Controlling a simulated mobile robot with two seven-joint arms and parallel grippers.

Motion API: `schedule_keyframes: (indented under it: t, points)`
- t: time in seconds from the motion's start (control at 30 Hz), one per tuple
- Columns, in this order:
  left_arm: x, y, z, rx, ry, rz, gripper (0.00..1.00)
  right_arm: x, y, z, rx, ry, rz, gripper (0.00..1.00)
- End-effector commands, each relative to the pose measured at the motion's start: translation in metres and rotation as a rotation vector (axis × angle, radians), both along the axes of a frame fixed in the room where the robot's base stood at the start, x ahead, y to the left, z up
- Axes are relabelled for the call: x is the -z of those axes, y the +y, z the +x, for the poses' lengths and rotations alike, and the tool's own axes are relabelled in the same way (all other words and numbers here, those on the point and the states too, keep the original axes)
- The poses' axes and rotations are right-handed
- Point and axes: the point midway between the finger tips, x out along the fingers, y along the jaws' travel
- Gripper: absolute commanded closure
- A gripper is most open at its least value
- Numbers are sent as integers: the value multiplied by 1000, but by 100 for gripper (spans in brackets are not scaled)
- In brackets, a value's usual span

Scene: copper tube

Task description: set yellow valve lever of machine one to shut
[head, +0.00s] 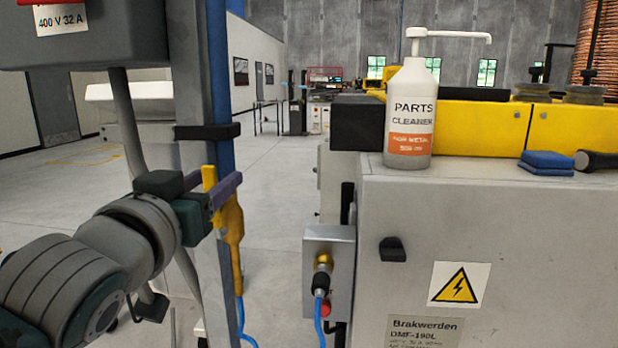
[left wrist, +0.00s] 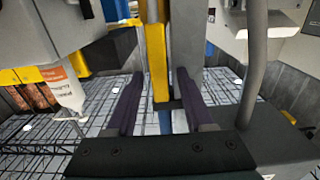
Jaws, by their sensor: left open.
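The yellow valve lever (head: 233,235) shows in the head view beside a grey and blue upright post, long and hanging roughly downward. My left gripper (head: 228,188) has purple fingers and reaches across the lever's upper part from the left. In the left wrist view the yellow lever (left wrist: 156,62) runs between the two spread fingers of my left gripper (left wrist: 157,95). The gripper is open, with a gap visible beside the lever. The valve body is hard to make out. My right gripper is in neither view.
The post (head: 190,60) stands right by my left gripper. A grey machine cabinet (head: 540,230) fills the right, with a parts cleaner bottle (head: 409,105) and blue cloths (head: 546,162) on top. A socket box (head: 328,270) with a blue cable is on its side. Open floor (head: 270,170) lies between.

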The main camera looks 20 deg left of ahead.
Motion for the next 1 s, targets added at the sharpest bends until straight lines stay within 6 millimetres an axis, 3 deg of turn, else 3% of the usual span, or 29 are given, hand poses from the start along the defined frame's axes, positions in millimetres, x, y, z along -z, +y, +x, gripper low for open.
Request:
schedule_keyframes:
  t: [0.07,0.53,1.0]
  points:
    - [0,0,0,0,0,0,49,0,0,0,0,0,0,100]
    - [0,0,0,0,0,0,100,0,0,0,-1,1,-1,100]
    - [0,0,0,0,0,0,100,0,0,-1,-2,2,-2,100]
